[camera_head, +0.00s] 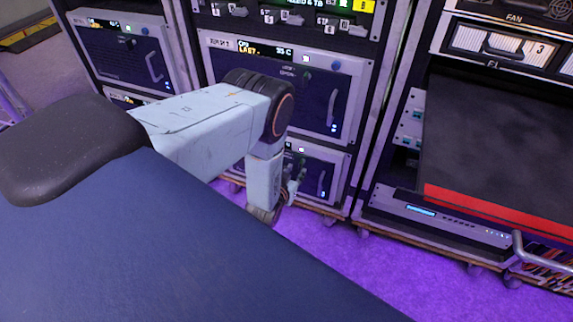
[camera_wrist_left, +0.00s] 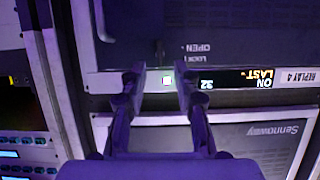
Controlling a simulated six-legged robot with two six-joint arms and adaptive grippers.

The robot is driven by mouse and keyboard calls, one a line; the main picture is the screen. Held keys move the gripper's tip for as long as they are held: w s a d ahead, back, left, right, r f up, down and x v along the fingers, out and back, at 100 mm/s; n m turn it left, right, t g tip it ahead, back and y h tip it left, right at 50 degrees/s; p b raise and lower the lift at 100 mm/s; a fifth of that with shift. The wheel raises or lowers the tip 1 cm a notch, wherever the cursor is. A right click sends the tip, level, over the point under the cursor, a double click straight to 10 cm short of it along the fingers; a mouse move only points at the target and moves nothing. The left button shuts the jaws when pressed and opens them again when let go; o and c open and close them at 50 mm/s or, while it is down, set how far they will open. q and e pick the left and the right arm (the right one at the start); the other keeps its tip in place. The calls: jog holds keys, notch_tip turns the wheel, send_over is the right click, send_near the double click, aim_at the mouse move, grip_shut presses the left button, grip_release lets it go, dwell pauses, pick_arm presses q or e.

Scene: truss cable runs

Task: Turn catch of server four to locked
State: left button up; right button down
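Server four (camera_head: 328,165) is the low grey-framed unit in the middle rack, partly behind my left arm in the head view. In the left wrist view it appears upside down, with a label reading REPLAY 4 (camera_wrist_left: 298,76), a lit display (camera_wrist_left: 236,78) and the printed words OPEN and LOCK (camera_wrist_left: 195,52). My right gripper is out of view.
Another server (camera_head: 290,80) sits above server four, and one more (camera_head: 120,55) is in the left rack. Purple floor (camera_head: 330,250) is clear before the racks. A Sennoway panel (camera_wrist_left: 262,142) adjoins server four.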

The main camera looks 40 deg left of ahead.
pick_arm(q)
jog(key=v, duration=0.7)
jog(key=shift+s, duration=0.1)
dwell(0.4)
jog(key=s+d+f+g+h, duration=0.1)
jog(key=s+d+f+g, duration=0.25)
jog(key=s, duration=0.45)
jog(key=s+d+f+g+h, duration=0.1)
jog(key=s+d+f+g, duration=0.2)
jog(key=s, duration=0.4)
jog(key=s+d+r+m+g+h, duration=0.1)
jog(key=s+d+r+g, duration=0.15)
jog(key=s, duration=0.45)
jog(key=s+d+r+m+g, duration=0.1)
jog(key=s+r+g, duration=0.25)
jog(key=s, duration=0.35)
notch_tip(320, 180, up, 16)
jog(key=p, duration=1.3)
jog(key=shift+s+d+r, duration=0.25)
jog(key=shift+d, duration=0.1)
